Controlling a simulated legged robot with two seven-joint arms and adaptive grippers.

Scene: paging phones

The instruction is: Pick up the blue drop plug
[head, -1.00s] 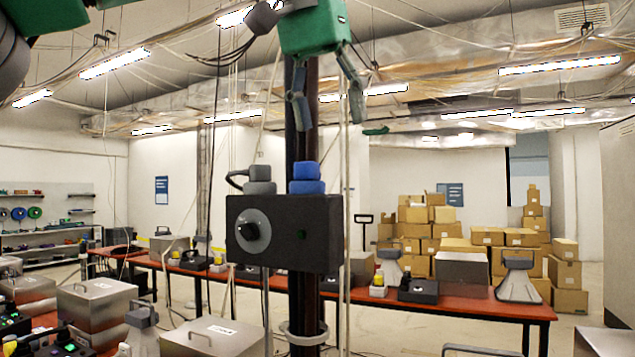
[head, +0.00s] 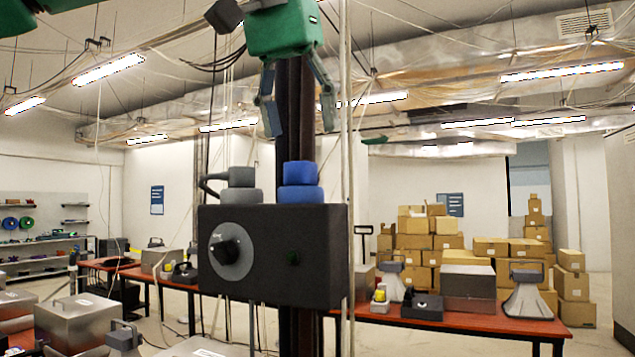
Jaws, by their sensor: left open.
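The blue drop plug (head: 300,182) stands upright on top of a dark box (head: 325,250) fixed to a dark vertical post. A grey plug (head: 238,186) with a cable stands on the same box just left of it. The box front has a round dial (head: 231,251) and a small green mark. My left gripper (head: 300,118), with a green body and grey fingers, is above the blue plug, pointing down. Its fingers are apart and empty, with a visible gap above the plug. My right gripper is not in view.
Thin cables hang close beside the post (head: 295,95). Behind it a long red table (head: 470,322) carries grey devices and a dark tray (head: 422,306). Cardboard boxes (head: 420,240) are stacked at the back right. Metal boxes (head: 80,318) stand at the lower left.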

